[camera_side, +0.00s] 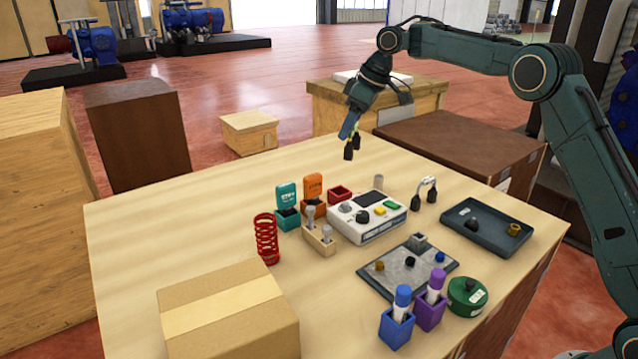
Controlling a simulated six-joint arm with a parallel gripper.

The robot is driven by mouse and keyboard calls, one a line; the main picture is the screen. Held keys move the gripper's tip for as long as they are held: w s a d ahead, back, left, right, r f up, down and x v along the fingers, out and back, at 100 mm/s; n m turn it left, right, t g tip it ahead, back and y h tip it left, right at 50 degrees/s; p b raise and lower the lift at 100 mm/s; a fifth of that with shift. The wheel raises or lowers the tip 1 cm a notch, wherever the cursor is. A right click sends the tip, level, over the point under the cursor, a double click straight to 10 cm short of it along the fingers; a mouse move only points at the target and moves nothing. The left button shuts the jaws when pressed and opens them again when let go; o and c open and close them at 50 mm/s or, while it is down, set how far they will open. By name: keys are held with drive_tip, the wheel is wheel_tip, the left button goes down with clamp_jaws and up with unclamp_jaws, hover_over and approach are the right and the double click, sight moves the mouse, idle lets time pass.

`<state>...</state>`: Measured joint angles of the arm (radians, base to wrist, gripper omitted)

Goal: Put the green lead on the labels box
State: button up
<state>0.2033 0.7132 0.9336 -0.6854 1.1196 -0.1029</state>
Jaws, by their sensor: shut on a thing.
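My gripper (347,130) is shut on a green lead (349,150), which hangs above the far part of the table. Its black plug ends hang down, and only a little yellow-green cable shows by the jaws. No box carries a readable "labels" marking, so I cannot tell for sure which is the labels box. A closed cardboard box (185,312) with a pale tape strip sits at the table's front left. A teal box (288,219) and an orange box (314,207) each hold an upright tag.
A white lead (428,183) with black ends stands right of the white device (366,221). A red spring (266,240), a grey plate (385,284), a dark tray (475,240), blue and purple pen holders (396,329) and a green tin (467,303) crowd the table. The far left is clear.

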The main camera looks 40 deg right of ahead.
drive_tip(key=s+a+r+n+y, duration=0.1)
drive_tip(key=s+a+r+n, duration=0.15)
drive_tip(key=a, duration=1.15)
wheel_tip(320, 180, up, 4)
drive_tip(key=f+n+g, duration=0.1)
drive_tip(key=n+g, duration=0.3)
drive_tip(key=n, duration=0.5)
hover_over(217, 307)
drive_tip(key=shift+r+y, duration=0.2)
drive_tip(key=shift+y, duration=0.2)
drive_tip(key=shift+f, duration=0.15)
drive_tip(key=shift+f, duration=2.05)
drive_tip(key=shift+f, duration=1.75)
drive_tip(key=shift+f, duration=0.15)
